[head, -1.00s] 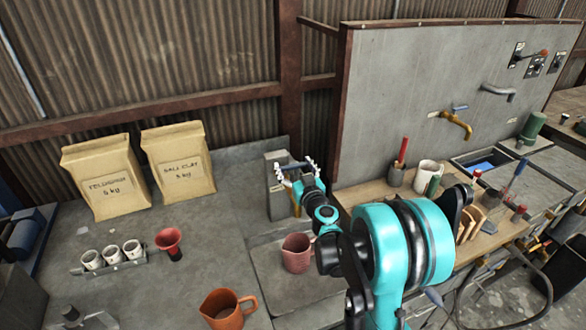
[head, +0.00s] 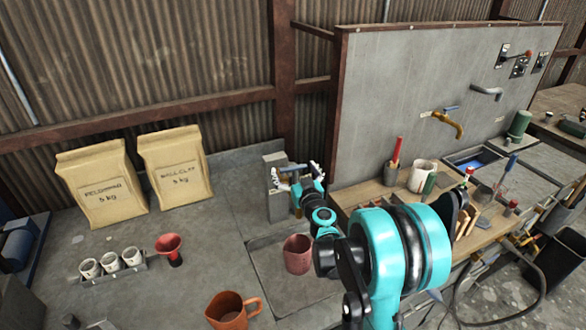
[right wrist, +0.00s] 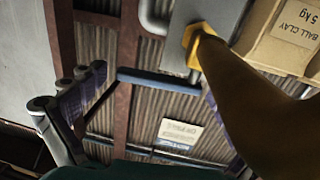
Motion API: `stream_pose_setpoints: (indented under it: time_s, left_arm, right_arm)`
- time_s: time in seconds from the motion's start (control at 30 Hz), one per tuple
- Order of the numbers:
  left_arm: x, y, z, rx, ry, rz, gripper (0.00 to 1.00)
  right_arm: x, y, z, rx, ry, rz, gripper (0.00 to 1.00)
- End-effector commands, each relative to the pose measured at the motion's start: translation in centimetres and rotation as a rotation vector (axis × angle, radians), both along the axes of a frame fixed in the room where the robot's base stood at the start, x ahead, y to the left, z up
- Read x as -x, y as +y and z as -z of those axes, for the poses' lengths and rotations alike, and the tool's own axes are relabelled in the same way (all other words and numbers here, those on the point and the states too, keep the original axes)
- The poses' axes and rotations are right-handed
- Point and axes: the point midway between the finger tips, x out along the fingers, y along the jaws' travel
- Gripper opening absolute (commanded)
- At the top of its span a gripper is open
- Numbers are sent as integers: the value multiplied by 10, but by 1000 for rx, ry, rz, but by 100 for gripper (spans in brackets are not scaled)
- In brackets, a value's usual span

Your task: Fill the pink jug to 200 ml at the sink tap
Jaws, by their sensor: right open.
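The pink jug (head: 297,256) stands upright in the shallow sink basin (head: 262,262), left of my right arm. I cannot read its inside level. The sink tap rises from a grey post (head: 276,190) behind the jug; its brass spout and blue lever (right wrist: 160,82) show in part. My right gripper (head: 300,177) is open at the tap, with its fingers spread near the lever. In the right wrist view the lever lies across the gap between the fingers; I cannot tell whether they touch it. My left gripper is not in view.
An orange jug (head: 228,313) stands on the counter at the front. White cups (head: 112,262) in a rack and a red funnel (head: 169,249) are to the left. Two clay bags (head: 95,188) lean at the back. Another brass tap (head: 448,122) is on the grey panel. A tool bench lies right of my arm.

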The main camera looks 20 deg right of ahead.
Motion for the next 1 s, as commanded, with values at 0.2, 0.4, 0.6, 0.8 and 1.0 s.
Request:
stream_pose_setpoints:
  time_s: [0.2, 0.4, 0.6, 0.8, 1.0]
  left_arm:
    - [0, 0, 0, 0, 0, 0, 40]
    - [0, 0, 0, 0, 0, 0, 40]
    - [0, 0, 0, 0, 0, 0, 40]
    - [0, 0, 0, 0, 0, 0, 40]
    - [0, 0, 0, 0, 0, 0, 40]
  right_arm:
    - [40, 4, 0, 0, 0, 2, 100]
    - [83, 9, 0, 0, 0, 2, 100]
    - [109, 12, 0, -1, 0, 1, 100]
    - [115, 13, 0, -1, 0, 0, 100]
    - [114, 13, 0, 0, 0, -1, 89]
